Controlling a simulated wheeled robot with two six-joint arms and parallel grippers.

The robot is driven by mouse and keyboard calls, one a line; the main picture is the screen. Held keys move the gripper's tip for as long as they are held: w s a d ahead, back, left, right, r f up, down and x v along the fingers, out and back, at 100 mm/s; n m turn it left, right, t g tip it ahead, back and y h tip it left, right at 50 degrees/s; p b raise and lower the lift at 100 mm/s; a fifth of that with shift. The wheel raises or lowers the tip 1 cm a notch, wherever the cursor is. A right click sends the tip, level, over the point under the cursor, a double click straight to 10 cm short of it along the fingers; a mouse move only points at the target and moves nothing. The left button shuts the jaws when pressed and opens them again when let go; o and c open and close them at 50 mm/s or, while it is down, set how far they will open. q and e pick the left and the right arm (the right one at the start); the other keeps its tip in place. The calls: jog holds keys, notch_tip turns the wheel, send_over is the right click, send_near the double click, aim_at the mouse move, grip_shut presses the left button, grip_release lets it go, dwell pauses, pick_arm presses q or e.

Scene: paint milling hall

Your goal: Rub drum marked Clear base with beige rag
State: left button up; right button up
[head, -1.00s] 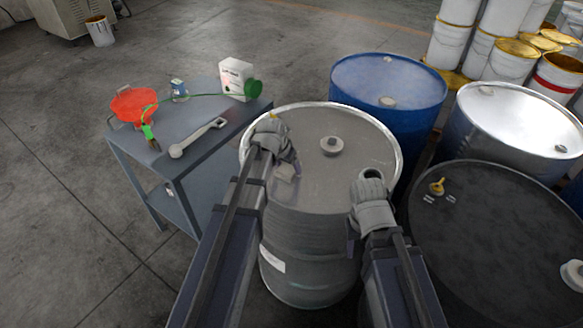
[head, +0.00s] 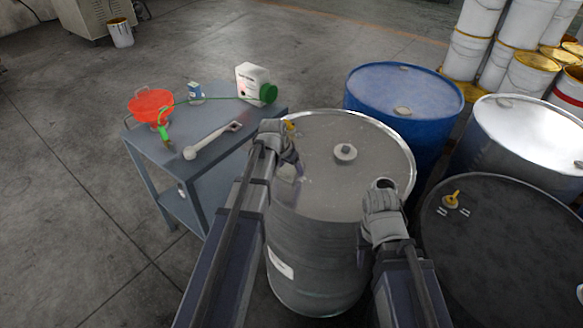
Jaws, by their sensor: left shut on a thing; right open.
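A grey steel drum (head: 325,235) stands upright in front of me, with a pale lid and a round grey cap (head: 345,153). A white label (head: 280,262) is on its side; its writing is too small to read. My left gripper (head: 289,160) is shut on a small beige rag (head: 288,173), low over the left part of the lid. The rag appears to be at the lid surface, but I cannot be sure of contact. My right gripper (head: 384,189) is open and empty over the lid's front right edge.
A small yellow fitting (head: 290,126) shows behind my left gripper. A blue drum (head: 405,85), a bright steel drum (head: 530,125) and a black-topped drum (head: 510,220) crowd the right.

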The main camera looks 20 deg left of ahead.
aim_at(313, 182)
pick_arm(q)
jog(key=shift+d, duration=0.1)
jog(key=shift+s+d+f, duration=0.1)
jog(key=shift+s+d, duration=0.2)
jog(key=shift+d, duration=0.35)
jog(key=shift+s+d, duration=0.25)
jog(key=shift+d, duration=0.45)
jog(key=shift+s+d+f, duration=0.1)
jog(key=shift+s+d, duration=0.2)
jog(key=shift+d, duration=0.35)
jog(key=shift+s+d+r, duration=0.1)
jog(key=shift+s+d, duration=0.1)
jog(key=shift+d, duration=0.45)
jog(key=shift+s+d, duration=0.2)
jog(key=shift+d, duration=0.45)
jog(key=shift+s+d+r, duration=0.1)
jog(key=shift+s+d, duration=0.1)
jog(key=shift+d, duration=0.45)
notch_tip(313, 182, up, 6)
jog(key=p, duration=0.6)
jog(key=shift+a, duration=0.1)
notch_tip(313, 182, up, 3)
jog(key=p, duration=0.3)
